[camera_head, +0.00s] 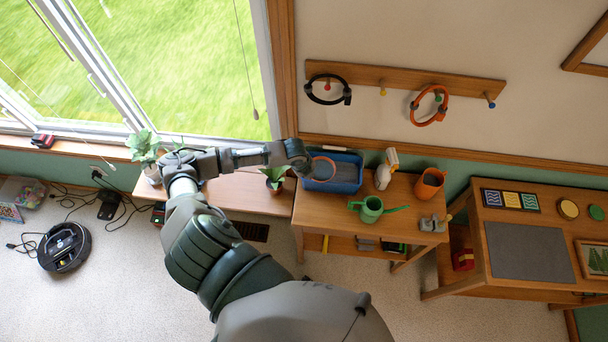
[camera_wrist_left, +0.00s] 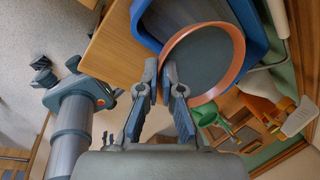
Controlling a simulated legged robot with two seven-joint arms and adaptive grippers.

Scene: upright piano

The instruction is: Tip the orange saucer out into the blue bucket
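The orange saucer (camera_head: 334,164) is at the end of my left arm, over the blue bucket (camera_head: 352,183) on the wooden stand. In the left wrist view the saucer (camera_wrist_left: 205,58) has an orange rim around a dark grey inside. I cannot tell whether that grey is its contents. The bucket (camera_wrist_left: 148,36) shows behind it. My left gripper (camera_wrist_left: 163,72) has its fingertips on either side of the saucer's near rim and is shut on it. Another arm, which seems to be my right, shows at the left of that view; its gripper (camera_wrist_left: 76,80) is unclear.
A wooden desk (camera_head: 480,250) stands further right.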

